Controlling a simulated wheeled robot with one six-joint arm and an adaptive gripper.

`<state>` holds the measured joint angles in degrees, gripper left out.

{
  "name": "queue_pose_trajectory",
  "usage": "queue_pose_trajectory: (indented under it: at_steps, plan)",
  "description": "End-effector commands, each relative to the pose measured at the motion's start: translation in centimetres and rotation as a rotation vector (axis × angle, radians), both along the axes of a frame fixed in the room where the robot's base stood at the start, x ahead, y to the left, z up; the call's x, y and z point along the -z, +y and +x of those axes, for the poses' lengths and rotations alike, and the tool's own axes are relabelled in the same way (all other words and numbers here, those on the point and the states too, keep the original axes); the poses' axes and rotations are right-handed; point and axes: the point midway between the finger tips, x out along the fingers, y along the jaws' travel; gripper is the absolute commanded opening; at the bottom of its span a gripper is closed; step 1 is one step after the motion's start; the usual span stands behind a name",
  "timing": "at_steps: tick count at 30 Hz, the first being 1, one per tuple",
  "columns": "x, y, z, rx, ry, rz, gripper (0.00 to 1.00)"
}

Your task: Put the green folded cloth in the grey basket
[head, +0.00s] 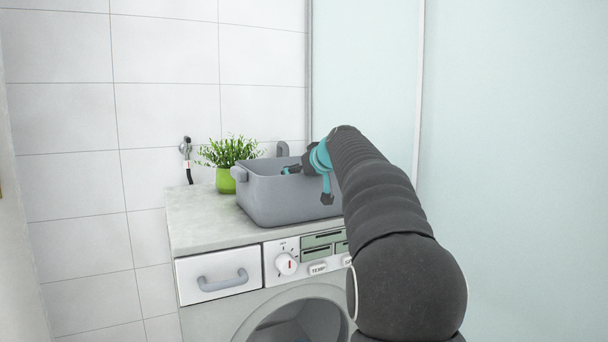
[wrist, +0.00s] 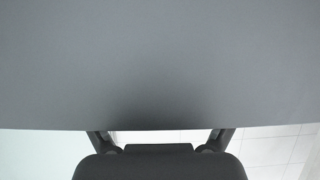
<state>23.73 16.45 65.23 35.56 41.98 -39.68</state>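The grey basket (head: 290,200) stands on the worktop of the washing machine in the head view. My gripper (head: 287,170) is at the basket's right part, level with its rim and partly over its opening. In the wrist view a plain grey surface, seemingly the basket wall (wrist: 160,60), fills most of the picture very close up. It covers the fingertips there. The visible finger bases splay outward, wide apart, so my gripper looks open. Nothing shows held in it. I see no green folded cloth in either view; the inside of the basket is hidden.
A leafy plant in a green pot (head: 228,178) stands left of the basket, close to it. The worktop (head: 195,220) is bare at its left front. A tiled wall is behind, with a tap (head: 186,150). A pale glass panel (head: 520,150) is at the right.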

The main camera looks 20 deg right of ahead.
Motion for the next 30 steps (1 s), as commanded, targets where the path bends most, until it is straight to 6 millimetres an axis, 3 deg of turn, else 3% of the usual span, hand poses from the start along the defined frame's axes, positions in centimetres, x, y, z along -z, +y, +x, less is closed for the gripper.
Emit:
queue_pose_trajectory:
  at_steps: [9,15,30]
  plan:
    - [0.7,0.0,0.1,-0.004,0.014,0.003,1.0]
    - [-1.0,0.0,0.1,-0.003,0.013,0.002,1.0]
    - [-5.1,-0.4,-8.7,0.0,0.004,0.001,1.0]
